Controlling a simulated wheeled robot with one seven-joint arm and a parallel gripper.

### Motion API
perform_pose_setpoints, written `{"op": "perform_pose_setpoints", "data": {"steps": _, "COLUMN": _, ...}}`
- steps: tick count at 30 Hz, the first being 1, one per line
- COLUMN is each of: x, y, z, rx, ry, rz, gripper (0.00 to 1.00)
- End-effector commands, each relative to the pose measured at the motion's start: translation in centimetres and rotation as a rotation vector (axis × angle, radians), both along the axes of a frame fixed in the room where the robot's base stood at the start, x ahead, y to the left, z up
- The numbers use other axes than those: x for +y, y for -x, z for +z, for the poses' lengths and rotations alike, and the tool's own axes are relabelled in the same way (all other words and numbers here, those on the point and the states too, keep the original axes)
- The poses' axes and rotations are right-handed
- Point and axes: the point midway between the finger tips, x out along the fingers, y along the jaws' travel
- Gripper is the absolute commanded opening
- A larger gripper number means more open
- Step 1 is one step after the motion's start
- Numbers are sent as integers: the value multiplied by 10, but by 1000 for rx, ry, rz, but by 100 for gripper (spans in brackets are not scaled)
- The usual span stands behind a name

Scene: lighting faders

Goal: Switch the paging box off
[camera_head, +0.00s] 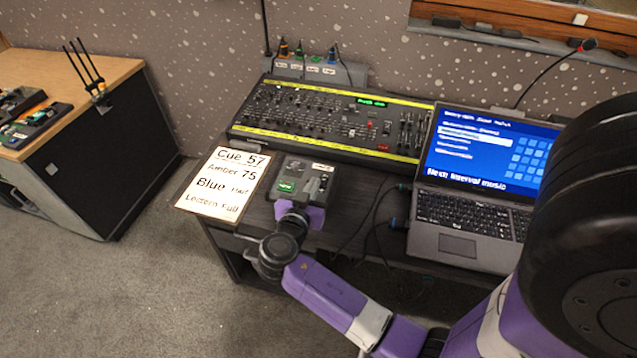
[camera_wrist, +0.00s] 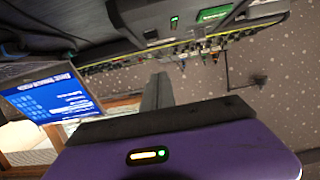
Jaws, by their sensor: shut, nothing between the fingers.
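The paging box appears to be the small dark grey box (camera_head: 318,181) on the desk, with a green lit patch at its left and small controls at its right; no label confirms it. A dark box with a green patch and small lit indicators, likely the same one, shows at the top of the wrist view (camera_wrist: 150,20). My gripper (camera_head: 292,207) is at the near edge of the box in the head view. In the wrist view its dark fingers (camera_wrist: 157,88) are together and empty. I cannot tell whether they touch the box. My gripper hides the box's near edge.
A paper cue card (camera_head: 222,184) lies left of the box. A long mixing desk (camera_head: 330,120) stands behind it. An open laptop (camera_head: 480,165) stands at the right, with cables (camera_head: 375,225) between. A labelled grey block (camera_head: 318,70) stands behind the mixing desk.

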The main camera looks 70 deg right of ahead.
Motion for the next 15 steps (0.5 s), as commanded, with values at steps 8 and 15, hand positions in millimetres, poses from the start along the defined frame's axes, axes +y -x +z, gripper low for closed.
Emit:
{"op": "perform_pose_setpoints", "data": {"steps": 8, "x": -53, "y": -4, "z": -12, "rx": 1, "ry": -1, "rz": -3, "gripper": 0}}
{"op": "perform_pose_setpoints", "data": {"steps": 15, "x": -50, "y": -4, "z": -43, "rx": 2, "ry": 0, "rz": 1, "gripper": 0}}
